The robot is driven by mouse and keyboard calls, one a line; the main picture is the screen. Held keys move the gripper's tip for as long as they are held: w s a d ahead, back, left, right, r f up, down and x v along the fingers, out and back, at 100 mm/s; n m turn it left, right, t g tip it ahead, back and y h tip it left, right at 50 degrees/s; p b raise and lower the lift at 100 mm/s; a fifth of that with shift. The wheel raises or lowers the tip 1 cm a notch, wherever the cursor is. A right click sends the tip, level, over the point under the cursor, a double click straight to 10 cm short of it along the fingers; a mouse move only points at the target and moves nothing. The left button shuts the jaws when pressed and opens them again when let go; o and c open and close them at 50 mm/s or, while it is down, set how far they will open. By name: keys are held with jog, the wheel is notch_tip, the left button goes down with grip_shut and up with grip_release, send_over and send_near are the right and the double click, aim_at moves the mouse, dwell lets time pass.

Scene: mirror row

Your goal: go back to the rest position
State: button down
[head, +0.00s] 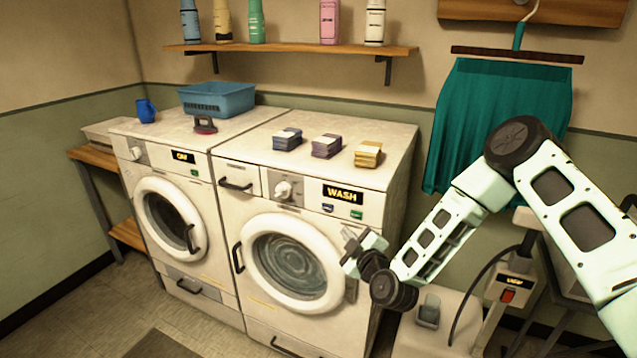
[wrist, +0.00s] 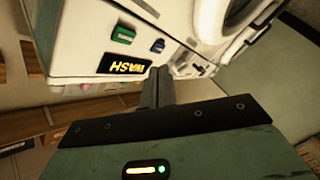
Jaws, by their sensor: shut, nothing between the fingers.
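My gripper (head: 361,246) is shut and empty. In the head view it is in front of the right side of the washer (head: 225,204), beside the round door (head: 293,262). In the wrist view its closed fingers (wrist: 158,88) point toward the washer's panel, where the WASH display (wrist: 124,65) appears upside down. A green button (wrist: 124,34) and a blue button (wrist: 158,45) show near the display. Whether the fingertips touch the washer I cannot tell.
A dryer (head: 165,210) stands left of the washer. Several folded stacks, a blue basket (head: 217,99), a red iron (head: 205,125) and a blue mug (head: 146,110) sit on top. A teal cloth (head: 500,120) hangs behind my arm. An upright device (head: 507,285) stands below my arm.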

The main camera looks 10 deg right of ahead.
jog(key=s+a+r+n+g+y, duration=0.2)
jog(key=s+a+r+g+y, duration=0.3)
jog(key=s+a+g, duration=0.65)
jog(key=s+d+r+m+g+h, duration=0.1)
jog(key=s+d+r+m+h, duration=0.1)
jog(key=s, duration=0.7)
jog(key=s+d+r+m+g+h, duration=0.1)
jog(key=s+r, duration=0.4)
jog(key=s, duration=0.5)
jog(key=s+d+r+m+g+h, duration=0.2)
jog(key=s+r+m+g+h, duration=0.1)
jog(key=s, duration=0.6)
jog(key=shift+s+d+r+h, duration=0.3)
jog(key=shift+s+r+h, duration=0.05)
jog(key=shift+r+h, duration=0.35)
jog(key=shift+g, duration=0.25)
dwell(2.2)
